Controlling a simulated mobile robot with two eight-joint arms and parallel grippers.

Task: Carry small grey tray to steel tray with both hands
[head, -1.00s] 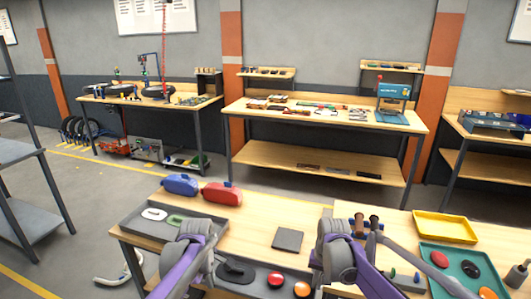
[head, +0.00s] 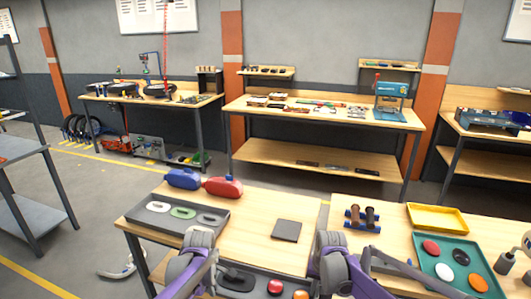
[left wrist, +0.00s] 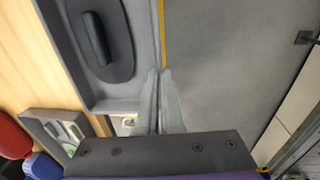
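The small grey tray (head: 256,282) is at the bottom of the head view, cut off by the frame, between my two grippers. It carries a black oval piece with a handle, a red disc and an orange disc. In the left wrist view, my left gripper (left wrist: 158,82) is closed at the tray's edge (left wrist: 143,55), with bare floor beyond it. My right gripper (head: 326,262) is at the tray's right end in the head view; its fingertips are hidden by my arm.
The wooden bench (head: 255,215) holds another grey tray (head: 219,228) with oval pieces, blue (head: 183,179) and red (head: 222,187) bottles and a dark square pad (head: 286,230). Right are a yellow tray (head: 437,226) and a green tray (head: 428,275). A shelf rack (head: 32,214) stands left.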

